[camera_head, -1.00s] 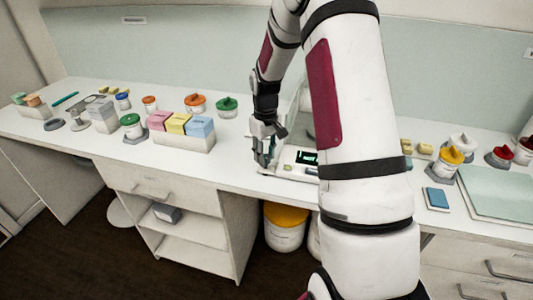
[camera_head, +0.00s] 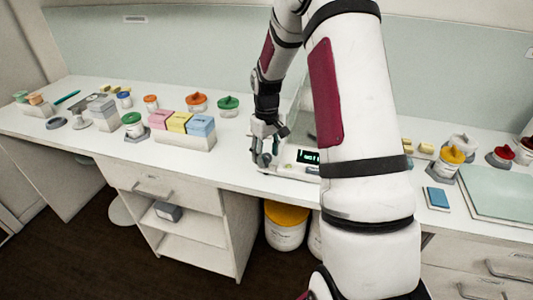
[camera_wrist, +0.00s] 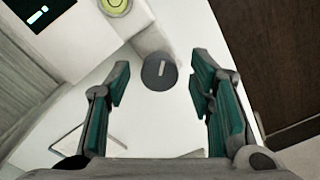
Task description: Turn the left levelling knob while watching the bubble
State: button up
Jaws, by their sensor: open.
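The left levelling knob (camera_wrist: 158,74) is a dark grey disc with a pale line on its top, in the upper middle of the wrist view. It lies between the teal-padded fingers of my gripper (camera_wrist: 161,82), which is open with a gap on both sides of the knob. The round yellow-green bubble level (camera_wrist: 115,4) is cut by the top edge; its bubble's exact position is hard to tell. In the head view my gripper (camera_head: 264,158) is at the left end of the white balance (camera_head: 291,172), whose display (camera_head: 308,156) is lit. My arm hides the balance's right part.
A block of pink, yellow and blue boxes (camera_head: 184,137) stands left of my gripper. Lidded jars, including a green-lidded one (camera_head: 228,106), stand behind. The bench front edge is close. A blue pad (camera_head: 437,198) lies to the right, beyond my arm.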

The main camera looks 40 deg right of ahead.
aim_at(267, 156)
notch_tip(267, 156, up, 12)
dwell(0.5)
dwell(0.4)
jog(key=s+a+r+t+h, duration=0.1)
jog(key=s+a+r+t, duration=0.1)
jog(key=s+a+r, duration=0.95)
jog(key=s+a+r+t, duration=0.1)
jog(key=s+a, duration=0.3)
jog(key=s, duration=0.3)
jog(key=s+a+r+t+y, duration=0.1)
jog(key=s+a+t, duration=0.1)
jog(key=s+a, duration=0.2)
jog(key=s, duration=0.2)
jog(key=shift+s+a+r+m, duration=0.2)
jog(key=shift+s+a+m, duration=0.2)
